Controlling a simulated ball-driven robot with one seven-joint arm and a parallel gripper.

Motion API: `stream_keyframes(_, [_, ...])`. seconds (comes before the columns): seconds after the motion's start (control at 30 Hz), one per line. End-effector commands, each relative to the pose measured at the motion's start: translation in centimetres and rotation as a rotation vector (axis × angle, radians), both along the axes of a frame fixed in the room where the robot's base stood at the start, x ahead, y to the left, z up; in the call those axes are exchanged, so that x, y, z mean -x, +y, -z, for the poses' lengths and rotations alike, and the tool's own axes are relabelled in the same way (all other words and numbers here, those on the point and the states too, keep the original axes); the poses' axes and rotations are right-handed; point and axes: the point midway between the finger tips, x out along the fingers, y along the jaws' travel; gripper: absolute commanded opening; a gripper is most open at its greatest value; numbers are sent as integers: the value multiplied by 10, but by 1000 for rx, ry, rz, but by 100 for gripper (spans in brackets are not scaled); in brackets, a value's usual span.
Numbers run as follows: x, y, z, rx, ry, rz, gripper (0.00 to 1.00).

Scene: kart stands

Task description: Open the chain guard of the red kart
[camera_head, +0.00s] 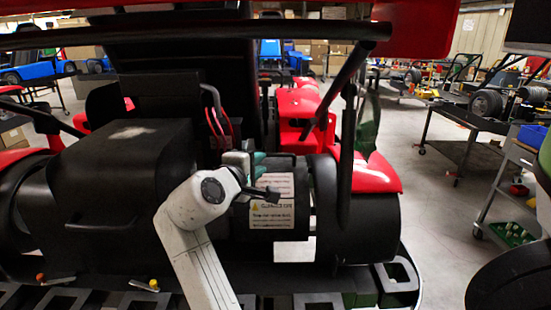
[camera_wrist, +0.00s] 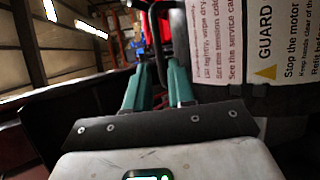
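The red kart (camera_head: 298,103) fills most of the head view, with black bars in front of it. What looks like its chain guard is a dark rounded cover with a white warning label (camera_head: 285,214), low in the middle; its lid edges are hard to make out. The label (camera_wrist: 216,45), reading "GUARD", is large at the upper right in the wrist view. My gripper (camera_head: 258,160) is just above and behind the label in the head view. In the wrist view its teal fingers (camera_wrist: 159,68) stand apart, with nothing clearly held. Whether they touch the guard cannot be told.
A thick black bar (camera_head: 190,33) crosses the top, and an upright bar (camera_head: 346,150) stands right of the label. A black box-shaped part (camera_head: 125,180) is at left. A tool cart (camera_head: 510,190) stands right, with open floor (camera_head: 425,200) between.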

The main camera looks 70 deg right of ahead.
Motion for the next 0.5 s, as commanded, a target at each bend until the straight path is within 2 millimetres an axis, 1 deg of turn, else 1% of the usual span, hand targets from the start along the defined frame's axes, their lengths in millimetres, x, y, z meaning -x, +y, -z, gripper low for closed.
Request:
stream_keyframes(0.17, [2, -26, 3, -2, 1, 4, 23])
stream_keyframes(0.4, [2, -69, 10, -1, 1, 3, 23])
stream_keyframes(0.5, [2, -83, 13, -2, 1, 3, 23])
